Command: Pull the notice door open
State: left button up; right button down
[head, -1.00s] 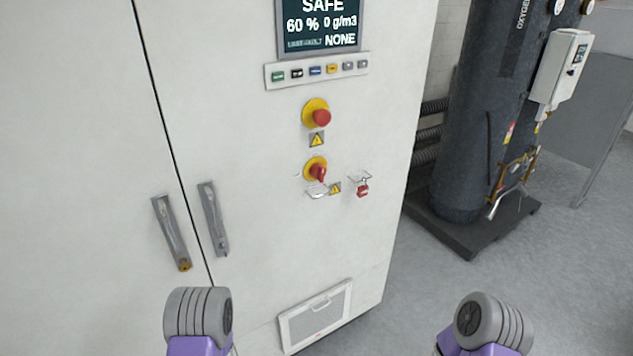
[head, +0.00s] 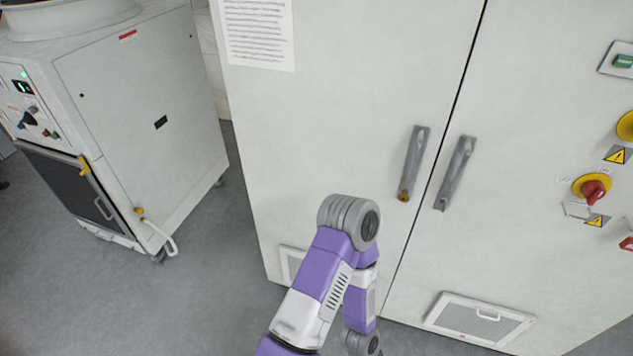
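The notice door (head: 340,120) is the left door of a white cabinet, with a printed paper notice (head: 257,32) at its upper left. It looks shut against the right door (head: 540,130), with a thin dark seam between them. The notice door's grey upright handle (head: 413,163) has a brass-coloured lock at its lower end. The right door's grey handle (head: 456,172) is just across the seam. One of my purple and grey arms rises in front of the notice door, its bend left of and below the handle. Neither gripper shows.
A white machine (head: 140,110) with a control panel stands on the left, with grey floor between it and the cabinet. Red and yellow switches (head: 592,188) are on the right door. A vent (head: 480,318) is low on that door.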

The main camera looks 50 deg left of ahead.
aim_at(326, 98)
jog(key=u, duration=1.65)
jog(key=k, duration=0.95)
jog(key=u, duration=1.15)
jog(key=i, duration=0.85)
jog(key=z, duration=0.75)
jog(key=i, duration=0.6)
jog(key=z, duration=0.65)
